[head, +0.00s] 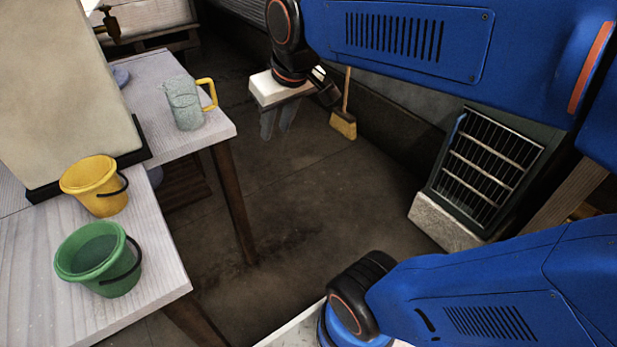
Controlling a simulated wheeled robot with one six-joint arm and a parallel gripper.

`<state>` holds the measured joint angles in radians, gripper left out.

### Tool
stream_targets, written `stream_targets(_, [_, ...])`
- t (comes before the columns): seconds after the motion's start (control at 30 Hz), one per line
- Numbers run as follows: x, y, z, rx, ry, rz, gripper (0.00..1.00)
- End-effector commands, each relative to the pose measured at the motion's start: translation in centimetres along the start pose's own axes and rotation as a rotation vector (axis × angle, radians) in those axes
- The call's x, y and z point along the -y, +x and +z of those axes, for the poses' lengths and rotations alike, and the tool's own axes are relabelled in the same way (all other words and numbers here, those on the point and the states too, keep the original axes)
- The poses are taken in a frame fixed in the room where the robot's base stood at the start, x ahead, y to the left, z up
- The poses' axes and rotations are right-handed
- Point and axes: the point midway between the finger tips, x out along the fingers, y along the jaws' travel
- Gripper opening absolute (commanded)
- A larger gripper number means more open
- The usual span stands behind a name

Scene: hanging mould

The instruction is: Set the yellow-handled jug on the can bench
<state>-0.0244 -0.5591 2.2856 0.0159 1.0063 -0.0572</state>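The yellow-handled jug (184,106) is greyish, looks see-through, and stands upright near the right end of a pale wooden bench (170,140). Its handle faces right. My gripper (277,122) hangs in the air to the right of the jug, over the floor, apart from it. Its two grey fingers point down with a gap between them and nothing in it. No can is plain to see, so I cannot tell which bench is the can bench.
A nearer pale bench (70,310) carries a yellow bucket (95,187) and a green bucket (98,262). A tall beige panel (65,85) stands behind them, left of the jug. A broom (344,124) and a grille-fronted unit (488,165) stand right. The middle floor is clear.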

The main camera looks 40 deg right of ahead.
Motion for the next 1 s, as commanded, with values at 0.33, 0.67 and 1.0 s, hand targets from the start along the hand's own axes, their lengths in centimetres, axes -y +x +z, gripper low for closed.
stream_targets(0.33, [-0.3,3.1,11.4,-0.005,0.058,0.021,0.29])
stream_targets(0.67, [-0.3,3.8,12.9,-0.005,0.068,0.024,0.29])
stream_targets(1.0, [-0.3,3.7,12.9,-0.005,0.068,0.024,0.29])
